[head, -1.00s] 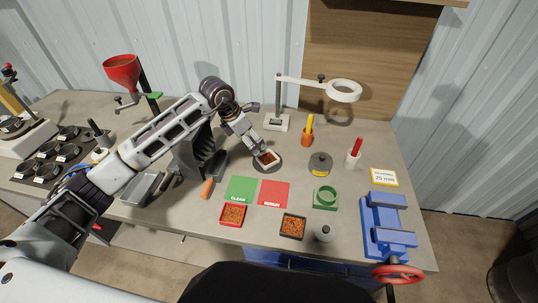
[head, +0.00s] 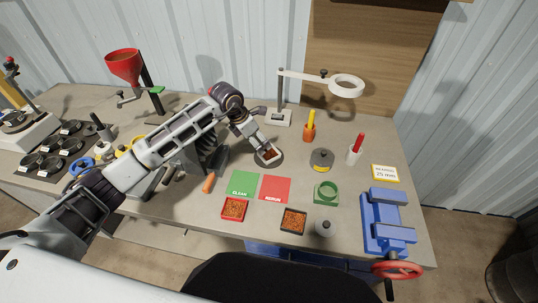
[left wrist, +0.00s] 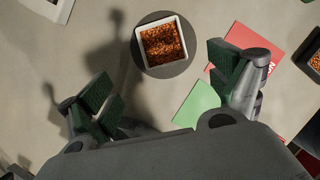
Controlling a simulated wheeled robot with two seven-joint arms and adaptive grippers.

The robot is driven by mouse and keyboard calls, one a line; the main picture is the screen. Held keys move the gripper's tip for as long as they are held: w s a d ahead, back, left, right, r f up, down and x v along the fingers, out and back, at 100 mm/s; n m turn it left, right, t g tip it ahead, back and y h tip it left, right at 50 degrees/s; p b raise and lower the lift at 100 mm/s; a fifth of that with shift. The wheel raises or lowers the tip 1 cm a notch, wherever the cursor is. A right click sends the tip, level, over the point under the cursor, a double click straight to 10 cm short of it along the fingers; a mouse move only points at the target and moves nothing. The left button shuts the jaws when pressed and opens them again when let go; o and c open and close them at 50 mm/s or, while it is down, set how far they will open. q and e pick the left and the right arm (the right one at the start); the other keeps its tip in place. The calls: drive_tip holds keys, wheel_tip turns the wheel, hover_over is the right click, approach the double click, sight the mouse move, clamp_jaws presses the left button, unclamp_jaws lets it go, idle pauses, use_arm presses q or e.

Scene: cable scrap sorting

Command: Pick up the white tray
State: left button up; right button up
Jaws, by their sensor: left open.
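The white tray (head: 277,159) is a small square dish filled with copper-brown granules. It sits on a round grey disc (head: 260,165) on the bench, partly hidden by my left gripper (head: 264,148) in the head view. In the left wrist view the white tray (left wrist: 140,46) is at the top centre on the grey disc (left wrist: 165,73). There my left gripper (left wrist: 161,78) is open and empty, its green-padded fingers spread wide to either side and apart from the tray. My right gripper is in neither current view.
A green CLEAN mat (head: 242,184) and a red RERUN mat (head: 274,188) lie in front. Two granule-filled trays, red (head: 234,209) and black (head: 293,221), stand nearer.

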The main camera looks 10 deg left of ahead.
sight(267, 155)
use_arm(q)
drive_tip(key=shift+x, duration=2.1)
drive_tip(key=shift+d+f, duration=0.1)
drive_tip(key=shift+d+f+p, duration=0.25)
drive_tip(key=shift+f+p, duration=0.25)
drive_tip(key=x, duration=0.2)
drive_tip(key=shift+d+f+p, duration=0.1)
drive_tip(key=shift+f+p, duration=0.2)
drive_tip(key=shift+p, duration=0.05)
drive_tip(key=shift+w+d+f, duration=0.15)
drive_tip(key=shift+w+f, duration=0.05)
drive_tip(key=shift+f, duration=0.45)
drive_tip(key=c, duration=1.3)
